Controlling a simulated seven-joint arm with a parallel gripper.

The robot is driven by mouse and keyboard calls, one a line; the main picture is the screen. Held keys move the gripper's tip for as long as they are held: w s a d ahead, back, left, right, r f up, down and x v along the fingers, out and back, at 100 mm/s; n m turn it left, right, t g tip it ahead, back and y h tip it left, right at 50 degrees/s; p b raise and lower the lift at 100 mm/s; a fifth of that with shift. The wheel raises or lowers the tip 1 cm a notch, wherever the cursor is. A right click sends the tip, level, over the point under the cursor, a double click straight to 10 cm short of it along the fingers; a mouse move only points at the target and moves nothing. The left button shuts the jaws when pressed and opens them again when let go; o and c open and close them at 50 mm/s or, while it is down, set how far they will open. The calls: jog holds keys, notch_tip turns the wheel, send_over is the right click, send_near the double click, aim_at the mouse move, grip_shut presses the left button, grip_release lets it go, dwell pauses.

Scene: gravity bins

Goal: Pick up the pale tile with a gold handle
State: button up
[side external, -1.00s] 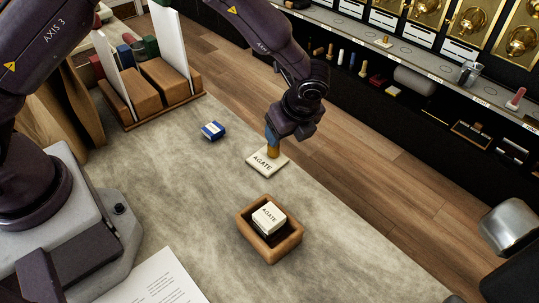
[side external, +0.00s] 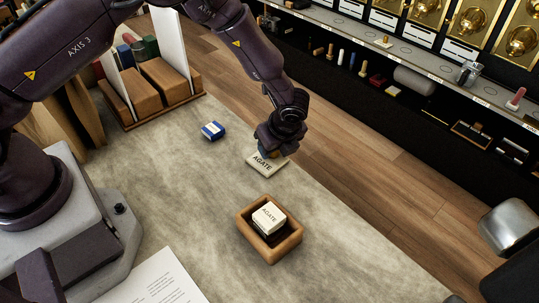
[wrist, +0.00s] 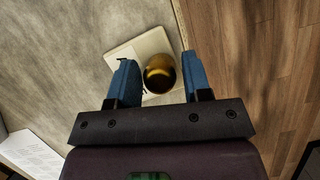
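The pale tile (side external: 265,164) lies flat on the grey-beige counter near its right edge, with "AGATE" lettered on it. In the wrist view the pale tile (wrist: 124,52) has a round gold handle (wrist: 159,73) standing up from it. My gripper (wrist: 157,78) is open, with one blue finger on each side of the gold handle and a visible gap at each side. In the side view my gripper (side external: 277,151) is low over the tile and hides the handle.
A wooden box (side external: 270,250) holding a white "AGATE" block (side external: 268,217) stands nearer the camera. A small blue box (side external: 213,131) lies left of the tile. A wooden rack (side external: 158,107) stands at the back left. The counter edge is close on the tile's right.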

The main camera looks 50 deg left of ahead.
aim_at(258, 163)
grip_shut()
jog(key=shift+r, duration=0.15)
jog(key=shift+r, duration=0.25)
notch_tip(258, 163, up, 2)
jog(key=shift+r, duration=0.2)
jog(key=s+a+r, duration=0.2)
jog(key=s+r, duration=0.7)
jog(key=s, duration=0.5)
jog(key=shift+r, duration=0.4)
